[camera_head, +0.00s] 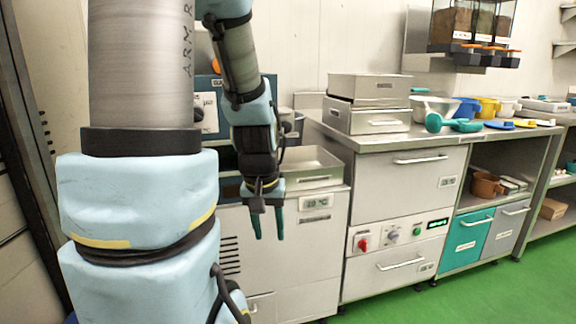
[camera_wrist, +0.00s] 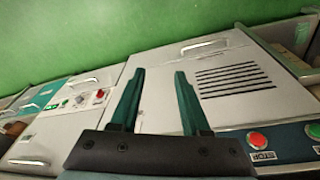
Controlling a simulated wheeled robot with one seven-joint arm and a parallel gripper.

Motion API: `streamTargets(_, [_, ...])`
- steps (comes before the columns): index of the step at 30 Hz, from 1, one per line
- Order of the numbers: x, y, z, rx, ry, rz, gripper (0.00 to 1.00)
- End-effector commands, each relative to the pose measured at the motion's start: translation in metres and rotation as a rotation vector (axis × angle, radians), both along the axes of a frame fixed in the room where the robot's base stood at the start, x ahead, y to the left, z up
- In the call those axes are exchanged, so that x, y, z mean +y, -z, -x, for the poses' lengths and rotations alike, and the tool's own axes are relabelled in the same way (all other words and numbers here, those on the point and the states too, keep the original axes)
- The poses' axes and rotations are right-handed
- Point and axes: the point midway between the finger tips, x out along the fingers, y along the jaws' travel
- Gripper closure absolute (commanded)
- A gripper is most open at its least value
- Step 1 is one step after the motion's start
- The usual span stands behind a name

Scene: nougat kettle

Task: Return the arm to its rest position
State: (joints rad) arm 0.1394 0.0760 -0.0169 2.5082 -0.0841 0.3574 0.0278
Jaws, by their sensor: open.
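My gripper (camera_head: 267,222) hangs from my bent arm, in front of the grey cabinet (camera_head: 250,262), with its two green fingers pointing down. In the wrist view my gripper (camera_wrist: 160,90) shows two dark green fingers spread apart, with nothing between them. Behind the fingers is the pale front of a cabinet (camera_wrist: 235,95) with dark vent slots. My arm fills much of the left side of the head view.
An open metal tray (camera_head: 318,178) sits just behind the gripper. Stacked metal boxes (camera_head: 368,120) stand on the steel counter (camera_head: 400,140). Bowls and a teal scoop (camera_head: 450,125) lie farther right. Green floor (camera_head: 480,290) is clear in front.

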Motion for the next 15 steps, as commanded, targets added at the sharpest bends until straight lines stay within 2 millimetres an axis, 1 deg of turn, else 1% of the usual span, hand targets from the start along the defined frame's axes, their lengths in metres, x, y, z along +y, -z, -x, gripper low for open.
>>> streamTargets(1, [0.014, -0.002, 0.016, 0.024, -0.01, -0.02, 0.54])
streamTargets(3, [0.031, -0.003, 0.038, 0.064, -0.018, -0.049, 0.54])
streamTargets(4, [0.028, -0.017, 0.035, 0.06, -0.015, -0.046, 0.54])
streamTargets(11, [0.026, -0.064, 0.033, 0.058, -0.011, -0.044, 0.54])
streamTargets(14, [0.026, -0.09, 0.032, 0.057, -0.011, -0.044, 0.54])
streamTargets(15, [0.026, -0.102, 0.032, 0.057, -0.011, -0.044, 0.54])
